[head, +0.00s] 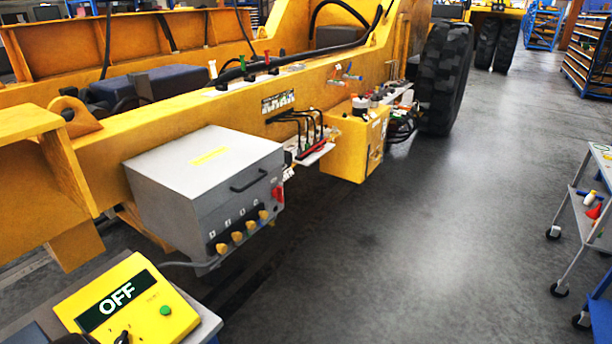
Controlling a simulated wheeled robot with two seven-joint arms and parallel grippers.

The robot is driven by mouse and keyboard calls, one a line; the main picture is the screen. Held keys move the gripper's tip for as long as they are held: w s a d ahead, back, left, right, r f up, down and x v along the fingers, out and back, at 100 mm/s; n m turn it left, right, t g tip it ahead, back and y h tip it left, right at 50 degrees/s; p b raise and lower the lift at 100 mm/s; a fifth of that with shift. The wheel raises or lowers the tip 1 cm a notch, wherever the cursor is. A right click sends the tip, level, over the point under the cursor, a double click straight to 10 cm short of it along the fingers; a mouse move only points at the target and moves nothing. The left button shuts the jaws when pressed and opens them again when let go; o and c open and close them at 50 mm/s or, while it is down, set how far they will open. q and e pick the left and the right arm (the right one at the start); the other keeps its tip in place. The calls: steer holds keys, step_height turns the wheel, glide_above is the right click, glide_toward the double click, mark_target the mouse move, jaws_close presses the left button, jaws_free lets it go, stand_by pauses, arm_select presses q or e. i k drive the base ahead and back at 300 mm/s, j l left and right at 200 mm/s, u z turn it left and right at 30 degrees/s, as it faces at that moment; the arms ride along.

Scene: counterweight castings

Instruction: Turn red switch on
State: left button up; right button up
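A red switch (277,193) sits on the right-hand face of a grey metal box (203,165), close to its right edge. It is small here and I cannot tell its exact position. The same face has a black handle (249,180) above and a row of several yellow knobs (237,237) below. A yellow control box (132,306) at the bottom left has a dark display (117,298) reading "OFF" and a green button (165,310). Neither of my grippers shows in the head view.
The grey box is mounted beside a yellow vehicle frame (330,85) with a large black tyre (444,78). A yellow unit (354,143) with cables stands behind it. A grey cart (573,215) is at the right. The grey floor (420,250) between is clear.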

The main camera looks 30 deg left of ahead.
mark_target(277, 193)
steer(key=i+u, duration=0.15)
steer(key=i, duration=0.25)
steer(key=i+l+u, duration=0.2)
steer(key=i, duration=0.25)
steer(key=i+l+u, duration=0.15)
steer(key=i, duration=0.25)
steer(key=i+l+u, duration=0.2)
steer(key=i, duration=0.2)
